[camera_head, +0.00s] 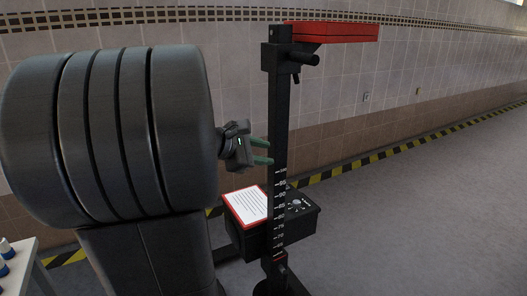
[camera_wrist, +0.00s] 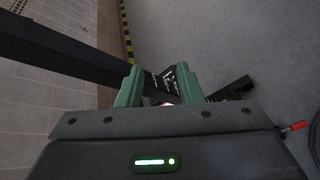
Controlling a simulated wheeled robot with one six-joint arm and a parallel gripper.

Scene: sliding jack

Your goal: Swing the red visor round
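The red visor (camera_head: 335,32) is a flat red plate at the top of a tall black post (camera_head: 278,130) and points to the right in the head view. A black knob sits just below it on the post. My gripper (camera_head: 263,151) is well below the visor, close to the left side of the post. Its two green fingers are apart with nothing visibly held. In the wrist view my gripper (camera_wrist: 159,82) shows both fingers spread, with the black post (camera_wrist: 60,48) crossing at upper left. I cannot tell whether a finger touches the post.
A black box (camera_head: 290,215) with a dial and a red-edged paper sheet (camera_head: 247,204) sits low at the post. A small red-tipped rod (camera_wrist: 295,126) shows at right in the wrist view. A tiled wall stands behind; the floor at right is clear. A white table (camera_head: 22,262) is at lower left.

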